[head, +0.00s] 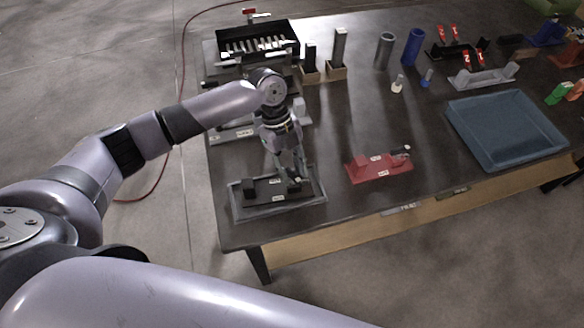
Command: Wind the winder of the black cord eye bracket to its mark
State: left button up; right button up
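A black bracket (266,190) with a black block at its left end and small white labels lies in a shallow grey tray (238,211) at the table's near left corner. My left gripper (291,180) points down over the right part of this bracket, with its fingertips at or just above it. The fingers hide the part there, so the winder and its mark cannot be made out. Whether the fingers are closed on anything is too small to tell. My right arm crosses the bottom foreground; its gripper is out of view.
A red bracket (376,167) lies to the right of the tray. A blue tray (505,130) is farther right. A black slotted rack (257,42), upright blocks and grey (384,50) and blue (412,47) cylinders stand behind. Table between the red bracket and blue tray is clear.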

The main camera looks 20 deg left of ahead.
pick_arm(q)
jog(key=v, duration=1.2)
jog(key=shift+d, duration=0.1)
